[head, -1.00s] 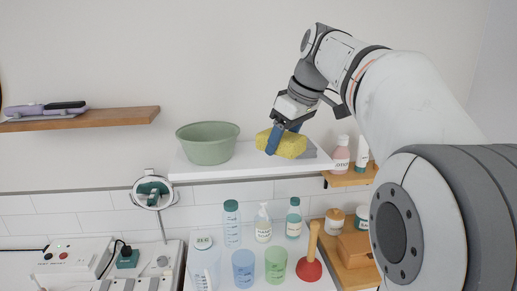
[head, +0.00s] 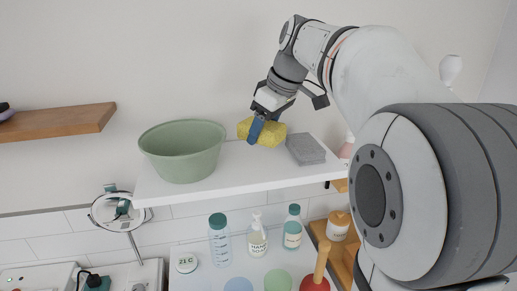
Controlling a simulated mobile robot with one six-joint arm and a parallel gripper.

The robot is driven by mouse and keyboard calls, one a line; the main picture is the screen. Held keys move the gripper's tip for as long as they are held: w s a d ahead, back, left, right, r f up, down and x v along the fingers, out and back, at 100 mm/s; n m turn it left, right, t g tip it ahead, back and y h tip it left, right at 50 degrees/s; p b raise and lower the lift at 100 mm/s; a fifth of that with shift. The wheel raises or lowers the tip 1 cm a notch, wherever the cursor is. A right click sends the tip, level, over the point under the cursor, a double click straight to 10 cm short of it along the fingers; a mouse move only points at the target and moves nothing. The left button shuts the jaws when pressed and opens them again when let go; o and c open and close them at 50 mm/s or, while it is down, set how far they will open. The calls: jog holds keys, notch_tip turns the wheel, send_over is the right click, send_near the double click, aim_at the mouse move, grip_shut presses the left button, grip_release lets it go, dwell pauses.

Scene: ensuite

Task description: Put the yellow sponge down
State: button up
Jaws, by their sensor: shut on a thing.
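The yellow sponge (head: 270,133) is in my gripper (head: 255,132), over the white shelf (head: 225,181). My gripper is shut on it, with a blue finger across its front left part. The sponge is a little tilted, and I cannot tell whether it touches the shelf. The green basin (head: 182,152) stands on the shelf to the left of the sponge. A grey block (head: 306,149), like a sponge, lies on the shelf to its right.
Bare shelf shows between the basin and the grey block, in front of the yellow sponge. Below are bottles (head: 219,240), a soap dispenser (head: 257,240) and a plunger (head: 318,270). A wooden shelf (head: 60,125) is at the left.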

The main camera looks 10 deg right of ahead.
aim_at(262, 161)
jog(key=shift+a+f, duration=0.2)
jog(key=shift+f, duration=2.55)
jog(key=shift+f, duration=0.1)
jog(key=o, duration=0.9)
jog(key=shift+r+p, duration=0.25)
jog(key=shift+p, duration=0.1)
jog(key=b+v, duration=0.1)
jog(key=v, duration=1)
jog(key=shift+d+r, duration=0.15)
jog(key=shift+r, duration=0.2)
